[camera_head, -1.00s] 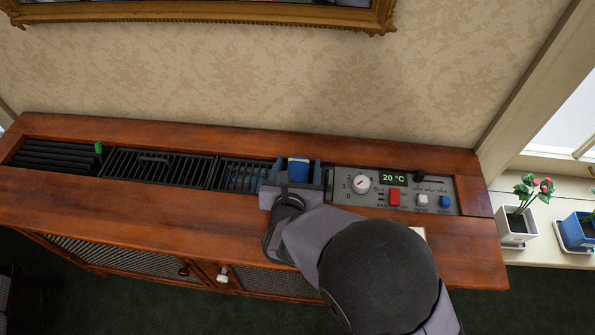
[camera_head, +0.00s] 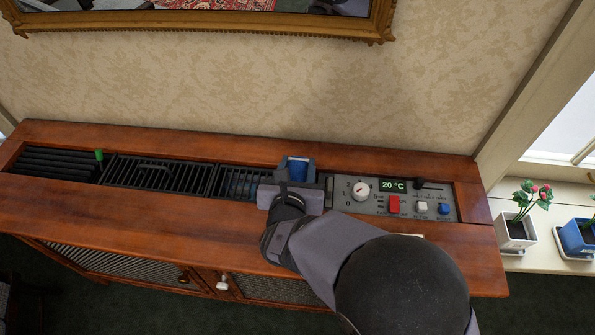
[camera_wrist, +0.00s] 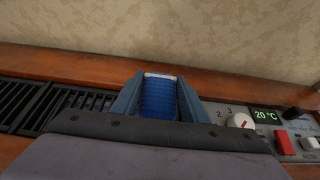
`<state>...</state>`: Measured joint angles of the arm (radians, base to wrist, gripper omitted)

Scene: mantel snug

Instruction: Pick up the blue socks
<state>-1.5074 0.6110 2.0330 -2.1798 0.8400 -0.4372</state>
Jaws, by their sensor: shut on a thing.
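The blue socks (camera_head: 298,169) show as a small ribbed blue bundle with a pale top edge, on the grille beside the control panel. In the wrist view the blue socks (camera_wrist: 160,98) sit between the two fingers, touching both. My gripper (camera_head: 297,163) is shut on them from the front. The wrist body hides their lower part, so I cannot tell whether they still rest on the grille.
The control panel (camera_head: 345,205) with a dial, red switch and display lies just right of my gripper. The black grille (camera_head: 160,172) with a green knob (camera_head: 99,155) runs left. Wallpaper rises behind; a gilt frame (camera_head: 230,23) hangs above. Potted plants (camera_head: 515,230) stand far right.

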